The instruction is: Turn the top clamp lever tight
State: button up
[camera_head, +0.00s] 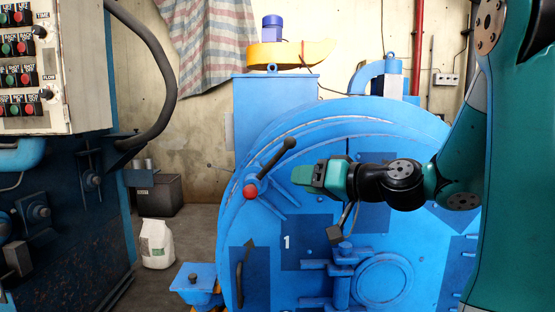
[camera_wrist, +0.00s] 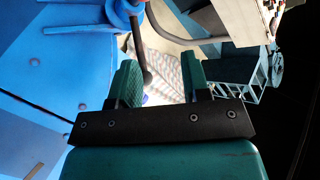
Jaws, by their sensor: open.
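The top clamp lever (camera_head: 277,158) is on the upper left of the blue drum door. Its black handle slants up to the right, and a red ball (camera_head: 250,191) is at its lower end. My gripper (camera_head: 303,175) is just right of the lever. In the wrist view my gripper (camera_wrist: 161,75) is open, with green fingers apart. The lever's dark knob (camera_wrist: 148,78) appears between the fingers, nearer the left one; I cannot tell its depth. No contact is visible. The lever's blue hub (camera_wrist: 124,14) is at the top of that view.
A lower lever (camera_head: 240,276) is on the drum door's lower left, and a round blue port (camera_head: 382,284) at lower right. A control cabinet (camera_head: 50,70) stands on the left, with a white sack (camera_head: 156,244) on the floor beside it.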

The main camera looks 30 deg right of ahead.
aim_at(281, 155)
jog(key=d+r+m+t+h, duration=0.2)
jog(key=d, duration=0.4)
jog(key=w+p, duration=0.2)
jog(key=w, duration=0.3)
jog(key=w+a+p, duration=0.1)
jog(key=w+p, duration=0.2)
jog(key=w, duration=0.2)
jog(key=w+a+p, duration=0.1)
jog(key=w+p, duration=0.1)
jog(key=w, duration=0.3)
jog(key=shift+r+p, duration=0.1)
jog(key=shift+p, duration=0.25)
jog(key=shift+w, duration=0.65)
jog(key=shift+f, duration=0.2)
grip_shut()
